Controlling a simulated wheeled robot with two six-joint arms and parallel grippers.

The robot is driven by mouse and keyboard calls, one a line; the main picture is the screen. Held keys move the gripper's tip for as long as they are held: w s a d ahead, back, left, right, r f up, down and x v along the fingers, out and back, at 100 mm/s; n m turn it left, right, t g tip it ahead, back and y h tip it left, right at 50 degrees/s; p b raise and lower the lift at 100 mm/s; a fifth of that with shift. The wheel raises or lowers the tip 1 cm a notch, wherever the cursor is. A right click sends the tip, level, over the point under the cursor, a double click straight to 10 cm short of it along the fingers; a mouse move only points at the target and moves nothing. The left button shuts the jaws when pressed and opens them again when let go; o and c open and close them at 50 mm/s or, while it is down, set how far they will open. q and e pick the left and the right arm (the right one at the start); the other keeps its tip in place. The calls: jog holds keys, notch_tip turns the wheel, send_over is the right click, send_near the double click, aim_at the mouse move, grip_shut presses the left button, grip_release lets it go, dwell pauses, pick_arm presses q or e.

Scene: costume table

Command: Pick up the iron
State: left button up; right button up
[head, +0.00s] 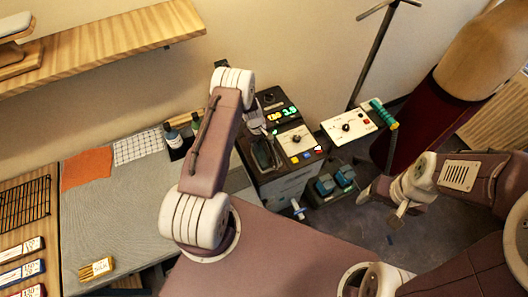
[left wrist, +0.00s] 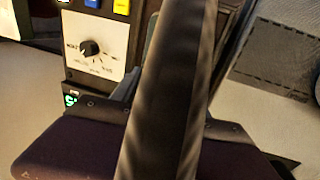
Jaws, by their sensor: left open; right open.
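My left gripper (head: 258,133) is over the left part of a black control station (head: 292,168) with a dial, lit digits and coloured buttons. A dark, glossy shape (head: 265,154) with a pale edge sits just below its fingers; it may be the iron, but I cannot tell surely. In the left wrist view a long dark bar (left wrist: 172,90) runs up the middle, very close to the camera, and hides much of the space there. The station's dial panel (left wrist: 100,48) shows left of it. The left gripper is open. My right gripper (head: 398,214) is open and empty, over the floor at right.
A grey-topped table (head: 115,210) at left holds an orange cloth (head: 87,169), a checked cloth (head: 138,147), bottles (head: 173,134) and a small yellow box (head: 96,269). A wooden shelf (head: 110,42) hangs above. A white control panel (head: 350,125) and a dress form (head: 480,60) stand right.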

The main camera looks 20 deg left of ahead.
pick_arm(q)
jog(key=shift+s+d+r, duration=0.15)
grip_shut()
dwell(1.1)
